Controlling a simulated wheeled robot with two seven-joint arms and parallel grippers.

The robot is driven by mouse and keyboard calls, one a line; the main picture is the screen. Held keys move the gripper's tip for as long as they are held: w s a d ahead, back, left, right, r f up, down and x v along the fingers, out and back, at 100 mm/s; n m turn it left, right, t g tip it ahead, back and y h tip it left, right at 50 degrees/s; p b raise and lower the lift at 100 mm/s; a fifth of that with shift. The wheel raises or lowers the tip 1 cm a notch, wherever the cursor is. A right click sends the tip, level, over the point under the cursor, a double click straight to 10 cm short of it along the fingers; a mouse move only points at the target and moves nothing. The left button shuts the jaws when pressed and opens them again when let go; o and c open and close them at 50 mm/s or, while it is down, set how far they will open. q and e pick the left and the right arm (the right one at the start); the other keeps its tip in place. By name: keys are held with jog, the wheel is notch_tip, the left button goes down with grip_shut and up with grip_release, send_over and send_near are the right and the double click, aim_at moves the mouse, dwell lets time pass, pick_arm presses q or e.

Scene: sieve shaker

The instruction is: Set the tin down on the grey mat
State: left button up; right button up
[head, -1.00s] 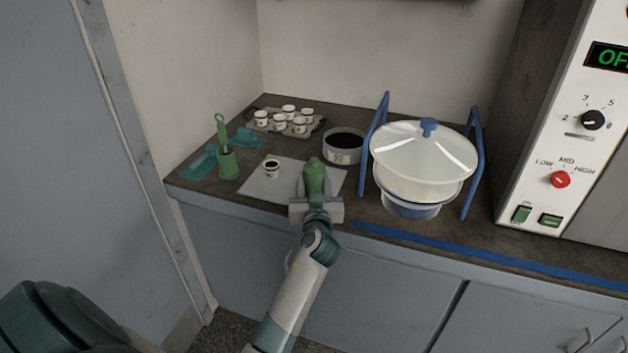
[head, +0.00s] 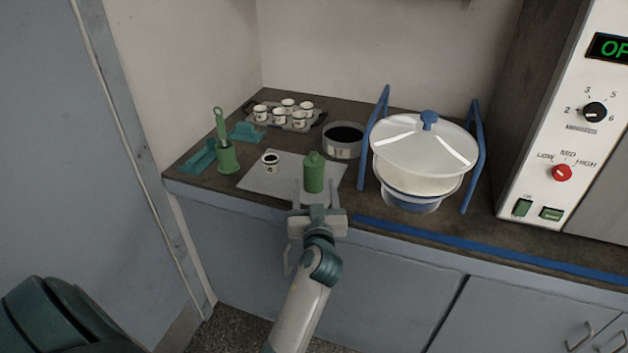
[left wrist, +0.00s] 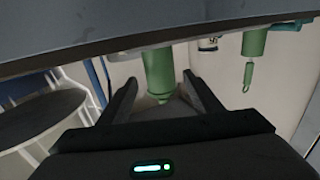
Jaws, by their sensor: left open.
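The green tin (head: 314,174), with a narrower cap, stands upright on the right part of the grey mat (head: 258,184). My left gripper (head: 315,186) is open at the mat's front edge, its fingers pointing at the tin from the near side. In the left wrist view the tin (left wrist: 159,74) shows beyond and between the two open fingers (left wrist: 162,82), with visible space to either side. Whether a finger touches it cannot be told. My right gripper is not in view.
A small white cup (head: 270,163) stands on the mat left of the tin. A green holder (head: 228,160) stands left of the mat. A round dark-filled pan (head: 343,141) is behind the tin. A large lidded white bowl (head: 424,160) between blue stands is to the right.

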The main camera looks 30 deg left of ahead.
pick_arm(q)
jog(key=shift+b+v, duration=0.35)
jog(key=shift+v, duration=2.45)
